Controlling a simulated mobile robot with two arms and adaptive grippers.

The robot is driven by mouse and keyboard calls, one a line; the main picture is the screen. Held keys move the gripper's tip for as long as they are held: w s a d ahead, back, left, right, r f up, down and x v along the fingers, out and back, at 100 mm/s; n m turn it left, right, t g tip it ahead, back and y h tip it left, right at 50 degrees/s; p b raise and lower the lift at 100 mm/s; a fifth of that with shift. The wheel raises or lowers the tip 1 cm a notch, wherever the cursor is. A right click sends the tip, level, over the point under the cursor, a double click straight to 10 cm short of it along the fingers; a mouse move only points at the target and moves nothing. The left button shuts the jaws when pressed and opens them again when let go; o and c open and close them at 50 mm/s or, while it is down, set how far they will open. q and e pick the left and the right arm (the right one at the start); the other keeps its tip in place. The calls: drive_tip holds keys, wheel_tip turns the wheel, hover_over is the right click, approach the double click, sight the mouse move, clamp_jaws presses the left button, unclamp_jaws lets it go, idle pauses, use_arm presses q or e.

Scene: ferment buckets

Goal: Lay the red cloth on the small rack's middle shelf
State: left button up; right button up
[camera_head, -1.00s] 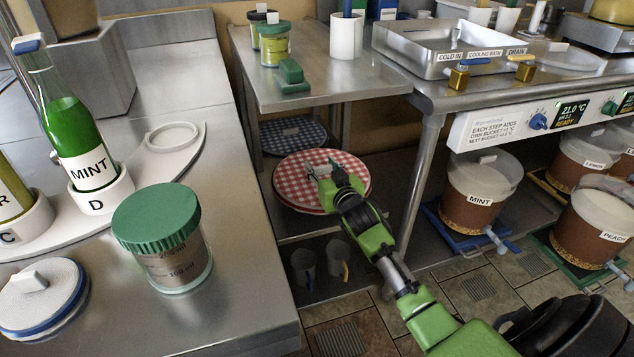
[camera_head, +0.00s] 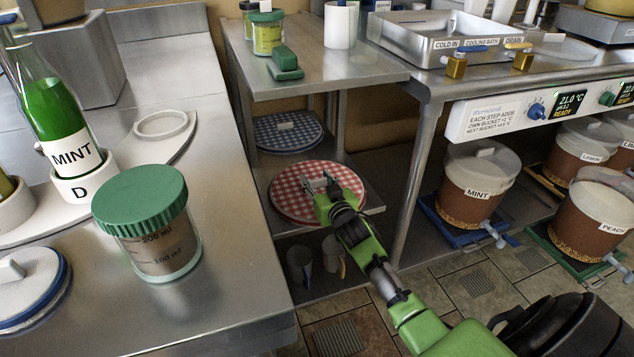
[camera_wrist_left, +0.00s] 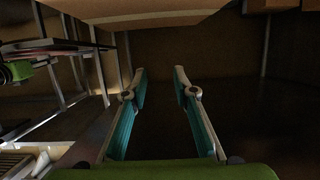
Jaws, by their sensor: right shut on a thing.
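The red cloth (camera_head: 290,202) is a round red-and-white checked piece, lying flat and level at the small rack's middle shelf (camera_head: 362,200). A sliver of gap under it cannot be ruled out. My right gripper (camera_head: 317,184) is over its middle, shut on the red cloth, seemingly at a small grey tab; the fingertips are partly hidden. My left gripper shows only in the left wrist view (camera_wrist_left: 161,78), open and empty, its two fingers apart before a dark space.
A round blue checked cloth (camera_head: 275,133) lies behind the red one. Cups (camera_head: 300,264) stand on the shelf below. The rack's top (camera_head: 300,88) overhangs, holding jars and a green block (camera_head: 285,62). The bench leg (camera_head: 415,165) stands right of the rack. A green-lidded jar (camera_head: 150,225) stands at left.

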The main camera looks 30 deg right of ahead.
drive_tip(key=o, duration=1.1)
drive_tip(key=shift+s, duration=0.1)
drive_tip(key=p+v, duration=0.2)
drive_tip(key=v, duration=0.4)
drive_tip(key=shift+r, duration=0.1)
drive_tip(key=p+v, duration=0.1)
drive_tip(key=v, duration=0.4)
drive_tip(key=shift+s+a, duration=0.15)
drive_tip(key=shift+s, duration=0.25)
use_arm(q)
drive_tip(key=s+a+f+g+y, duration=0.2)
drive_tip(key=s+a+f+g, duration=0.3)
drive_tip(key=s+f+g, duration=0.4)
drive_tip(key=s+f, duration=0.2)
drive_tip(key=s, duration=0.3)
drive_tip(key=shift+a+f+n, duration=0.15)
drive_tip(key=shift+f+n, duration=0.15)
drive_tip(key=shift+f, duration=0.1)
drive_tip(key=shift+s, duration=0.1)
